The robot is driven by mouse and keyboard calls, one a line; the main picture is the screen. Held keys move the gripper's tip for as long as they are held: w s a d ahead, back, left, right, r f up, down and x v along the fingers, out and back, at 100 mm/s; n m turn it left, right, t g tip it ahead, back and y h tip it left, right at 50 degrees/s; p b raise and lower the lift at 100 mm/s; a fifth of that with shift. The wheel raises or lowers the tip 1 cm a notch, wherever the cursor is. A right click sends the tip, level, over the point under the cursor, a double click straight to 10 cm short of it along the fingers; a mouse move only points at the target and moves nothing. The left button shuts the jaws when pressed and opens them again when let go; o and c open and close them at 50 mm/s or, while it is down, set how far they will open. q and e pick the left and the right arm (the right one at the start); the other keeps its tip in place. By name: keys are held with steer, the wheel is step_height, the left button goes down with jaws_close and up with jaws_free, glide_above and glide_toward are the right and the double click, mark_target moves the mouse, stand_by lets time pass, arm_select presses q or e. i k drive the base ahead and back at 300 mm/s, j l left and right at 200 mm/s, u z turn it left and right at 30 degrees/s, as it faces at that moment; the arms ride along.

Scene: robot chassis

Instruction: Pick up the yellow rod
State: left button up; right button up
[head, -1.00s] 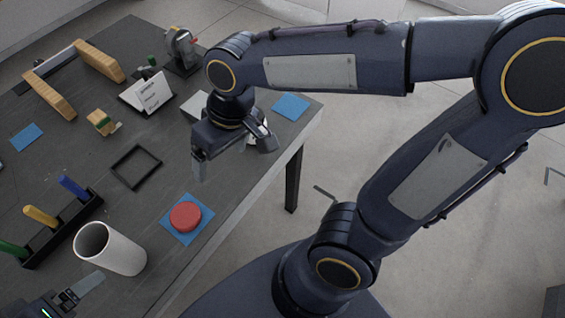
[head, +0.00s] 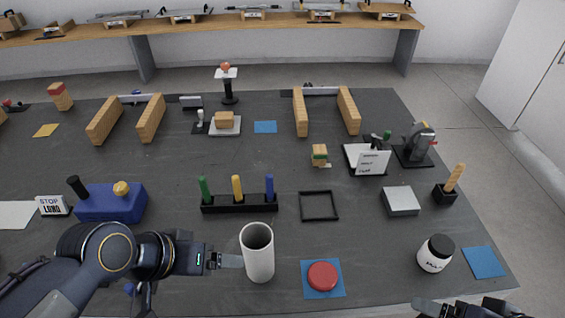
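The yellow rod (head: 237,188) stands upright in a black rack (head: 240,204) at the middle of the table, between a green rod (head: 204,189) and a blue rod (head: 269,187). My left gripper (head: 238,261) is in front of the rack, pointing right. Its fingertip is close beside a white cup (head: 258,254); I cannot tell if they touch. Only one finger shows clearly, and nothing is seen held. My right gripper (head: 428,307) is at the bottom right edge, mostly cut off, far from the rod.
A red disc (head: 322,275) lies on a blue square right of the cup. A black square frame (head: 319,205) lies right of the rack. A blue box (head: 112,202) stands left of it. A black-lidded jar (head: 436,254) is at the right.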

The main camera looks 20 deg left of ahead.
mark_target(235, 179)
steer(key=k+u, duration=0.25)
steer(key=u, duration=0.15)
steer(key=k+j+u, duration=0.1)
steer(key=u, duration=0.25)
steer(key=k+j+u, duration=0.15)
steer(key=k+u, duration=0.25)
steer(key=i, duration=0.1)
